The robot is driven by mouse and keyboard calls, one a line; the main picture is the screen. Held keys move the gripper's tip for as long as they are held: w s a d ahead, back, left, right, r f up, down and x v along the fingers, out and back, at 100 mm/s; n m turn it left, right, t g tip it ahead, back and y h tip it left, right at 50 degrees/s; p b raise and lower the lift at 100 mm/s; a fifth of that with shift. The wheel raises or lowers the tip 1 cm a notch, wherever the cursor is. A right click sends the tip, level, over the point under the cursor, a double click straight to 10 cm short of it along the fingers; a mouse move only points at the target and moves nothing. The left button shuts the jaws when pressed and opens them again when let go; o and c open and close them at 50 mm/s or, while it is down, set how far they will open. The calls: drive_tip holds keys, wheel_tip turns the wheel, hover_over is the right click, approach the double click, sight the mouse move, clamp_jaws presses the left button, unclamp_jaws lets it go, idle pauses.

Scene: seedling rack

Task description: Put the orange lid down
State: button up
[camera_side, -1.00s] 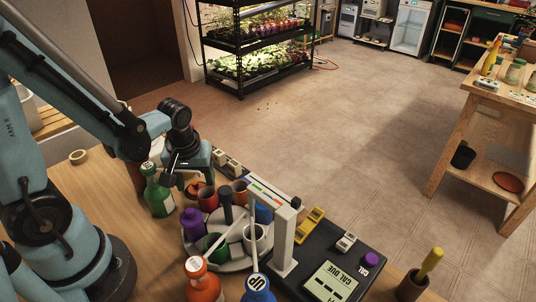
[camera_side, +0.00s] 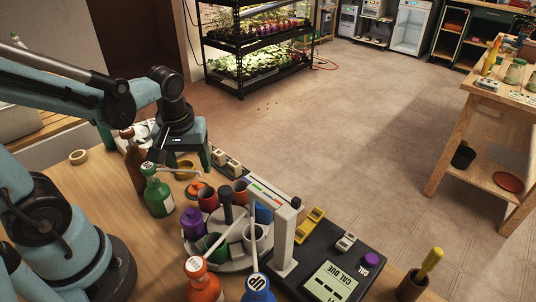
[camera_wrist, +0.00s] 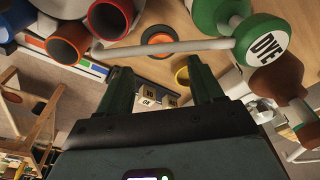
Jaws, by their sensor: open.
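The orange lid (camera_side: 195,188) lies on the wooden table between the green bottle and the carousel of cups. My gripper (camera_side: 181,157) is open and empty, raised above the table behind the lid. In the wrist view its two green fingers (camera_wrist: 158,72) are spread with nothing between them.
The green dye bottle (camera_side: 158,197) stands left of the lid, with a brown bottle (camera_side: 133,160) behind it. A yellow ring-shaped item (camera_side: 184,171) lies behind the lid. A red cup (camera_side: 207,199) on the carousel is close on the right. Small pale blocks (camera_side: 228,164) sit behind.

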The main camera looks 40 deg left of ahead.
drive_tip(key=w+d+r+m+t+h, duration=0.1)
drive_tip(key=d+r+m+t, duration=0.3)
drive_tip(key=m, duration=0.5)
wheel_tip(320, 180, up, 3)
drive_tip(key=shift+w+d+f+t, duration=0.25)
drive_tip(key=shift+w+t, duration=0.4)
drive_tip(key=shift+t, duration=0.35)
